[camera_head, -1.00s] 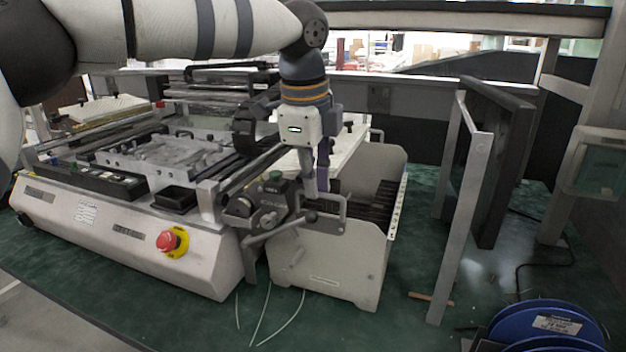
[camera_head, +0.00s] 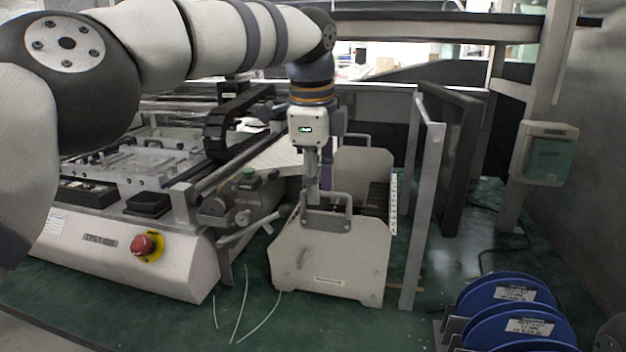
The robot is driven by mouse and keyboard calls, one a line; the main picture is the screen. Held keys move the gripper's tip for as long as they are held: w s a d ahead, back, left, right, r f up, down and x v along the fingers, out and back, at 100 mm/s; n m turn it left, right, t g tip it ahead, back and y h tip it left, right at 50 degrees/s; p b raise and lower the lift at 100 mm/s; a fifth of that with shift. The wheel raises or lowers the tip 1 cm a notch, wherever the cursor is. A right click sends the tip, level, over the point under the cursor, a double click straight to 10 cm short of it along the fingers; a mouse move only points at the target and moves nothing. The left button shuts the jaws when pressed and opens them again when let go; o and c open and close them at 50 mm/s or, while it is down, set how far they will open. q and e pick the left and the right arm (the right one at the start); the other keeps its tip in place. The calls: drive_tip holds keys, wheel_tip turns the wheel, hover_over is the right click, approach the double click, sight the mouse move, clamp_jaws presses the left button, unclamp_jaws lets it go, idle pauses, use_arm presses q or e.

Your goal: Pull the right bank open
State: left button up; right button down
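A white bin-like unit (camera_head: 325,262) with a metal handle (camera_head: 330,217) on its near top edge stands on the green table, right of the large white machine. It may be the right bank, though no label I can read confirms this. Its dark slotted inside (camera_head: 376,198) shows at the right. My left gripper (camera_head: 313,198) points down from above, with its fingers at the left part of the handle. The fingers are narrow and overlap the handle, so I cannot tell whether they are closed around it. My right gripper is not in view.
The white machine (camera_head: 115,245) with a red stop button (camera_head: 143,244) and a crank (camera_head: 240,210) stands left. An upright metal-edged panel (camera_head: 422,205) stands close right of the unit. Thin strips (camera_head: 262,318) lie on the table in front.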

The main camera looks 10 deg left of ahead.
use_arm(q)
wheel_tip(320, 180, up, 8)
drive_tip(key=s, duration=0.1)
drive_tip(key=shift+s+f, duration=0.2)
drive_tip(key=shift+f, duration=0.05)
